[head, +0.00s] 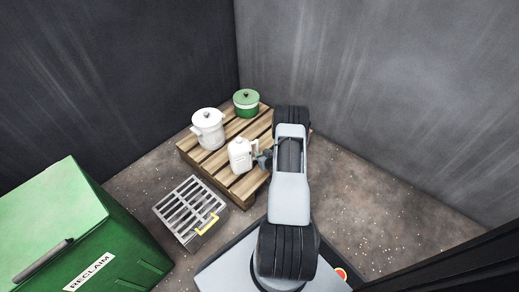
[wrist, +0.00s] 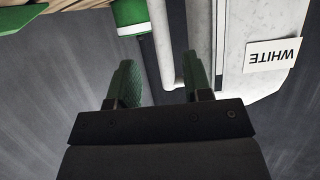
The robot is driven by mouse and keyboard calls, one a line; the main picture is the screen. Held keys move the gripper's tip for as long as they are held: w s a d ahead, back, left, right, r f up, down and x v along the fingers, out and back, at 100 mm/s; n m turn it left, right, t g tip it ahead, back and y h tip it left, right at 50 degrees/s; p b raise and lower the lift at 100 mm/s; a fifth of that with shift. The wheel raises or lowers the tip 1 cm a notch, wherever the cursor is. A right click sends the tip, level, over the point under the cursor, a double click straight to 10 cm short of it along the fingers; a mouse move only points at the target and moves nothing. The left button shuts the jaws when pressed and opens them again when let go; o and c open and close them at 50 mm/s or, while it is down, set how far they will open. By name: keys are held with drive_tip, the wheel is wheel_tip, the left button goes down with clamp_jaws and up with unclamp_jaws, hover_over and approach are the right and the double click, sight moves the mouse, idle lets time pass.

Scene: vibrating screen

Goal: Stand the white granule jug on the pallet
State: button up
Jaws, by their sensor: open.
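The white granule jug (head: 238,157) stands upright at the front part of the wooden pallet (head: 240,188), its handle towards my gripper. From the head view I cannot tell for certain that its base touches the slats. My gripper (head: 264,160) is right beside the jug's handle side. In the wrist view the jug's pale wall (wrist: 228,50) with an upside-down WHITE label is at the right. My gripper's two green fingers (wrist: 160,82) are apart, with the pale upright bar of the handle between them. I cannot see whether either finger touches it.
A white lidded pot (head: 208,130) and a green lidded pot (head: 246,104) stand on the pallet behind the jug. A slatted metal box (head: 188,218) with a yellow handle is on the floor in front. A green RECLAIM bin (head: 60,215) is at left. Dark walls enclose the corner.

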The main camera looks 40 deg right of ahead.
drive_tip(key=p+v, duration=0.2)
drive_tip(key=v, duration=0.5)
drive_tip(key=w+a+r+n+g, duration=0.1)
drive_tip(key=w+r+g, duration=0.15)
drive_tip(key=r, duration=0.35)
drive_tip(key=w+a+r+g, duration=0.1)
drive_tip(key=w+r, duration=0.3)
drive_tip(key=r, duration=0.1)
drive_tip(key=a+r+g, duration=0.2)
drive_tip(key=a+r, duration=0.7)
drive_tip(key=r, duration=0.3)
drive_tip(key=s+a+r+g+y, duration=0.1)
drive_tip(key=s+a+r+g, duration=0.1)
drive_tip(key=s+a+r, duration=0.4)
drive_tip(key=s+a+r+n+g+y, duration=0.1)
drive_tip(key=s+a+r+g, duration=0.2)
drive_tip(key=s+a+r, duration=0.3)
drive_tip(key=s+a, duration=0.5)
drive_tip(key=s, duration=0.1)
drive_tip(key=shift+a+r+y, duration=0.2)
drive_tip(key=shift+r+y, duration=0.05)
drive_tip(key=shift+y, duration=0.15)
drive_tip(key=shift+s+p, duration=0.1)
drive_tip(key=shift+p, duration=0.2)
